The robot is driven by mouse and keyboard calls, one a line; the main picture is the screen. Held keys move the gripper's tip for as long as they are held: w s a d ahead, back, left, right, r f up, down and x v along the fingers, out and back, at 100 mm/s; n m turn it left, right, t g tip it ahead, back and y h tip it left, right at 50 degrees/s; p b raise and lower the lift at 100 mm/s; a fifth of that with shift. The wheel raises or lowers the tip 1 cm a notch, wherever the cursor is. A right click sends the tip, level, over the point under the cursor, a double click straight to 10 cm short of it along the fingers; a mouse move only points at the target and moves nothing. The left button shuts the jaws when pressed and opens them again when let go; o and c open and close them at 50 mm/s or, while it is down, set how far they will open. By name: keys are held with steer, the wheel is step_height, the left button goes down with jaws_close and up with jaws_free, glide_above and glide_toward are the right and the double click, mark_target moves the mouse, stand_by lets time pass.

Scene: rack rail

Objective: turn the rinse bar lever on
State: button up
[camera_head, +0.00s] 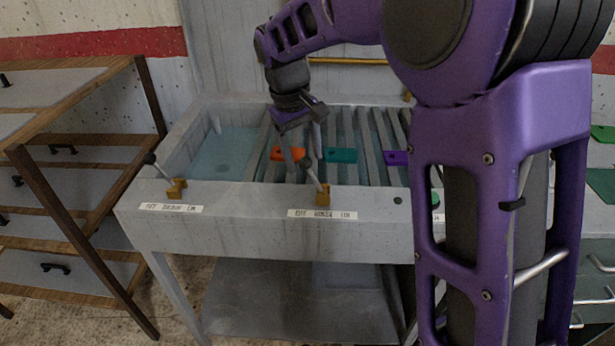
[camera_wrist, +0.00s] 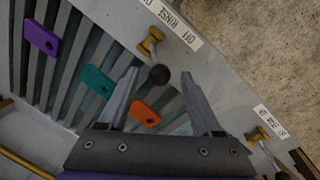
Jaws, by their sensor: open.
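The rinse bar lever (camera_head: 315,180) has a brass-coloured base, a thin rod and a dark ball knob. It stands on the basin's front ledge behind a white label (camera_head: 322,214) and leans back and left, toward the OFF end. In the wrist view its knob (camera_wrist: 159,75) appears between my fingertips, with the base (camera_wrist: 150,41) beyond. My gripper (camera_head: 303,165) is open, pointing down around the knob; it also shows in the wrist view (camera_wrist: 160,68). I cannot tell whether either finger touches the knob.
A second, similar lever (camera_head: 168,178) stands at the left of the ledge with its own label. Orange (camera_head: 287,154), teal (camera_head: 340,155) and purple (camera_head: 395,158) tags lie on the slatted rack behind. A wooden drawer unit (camera_head: 60,190) stands left.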

mark_target(308, 170)
steer(key=shift+w+d+f+b, duration=0.15)
steer(key=shift+d+f+b, duration=0.1)
steer(key=shift+f, duration=1.1)
steer(key=shift+w+d+f+b, duration=0.1)
steer(key=shift+d+f, duration=0.1)
steer(key=shift+f, duration=1.15)
jaws_close()
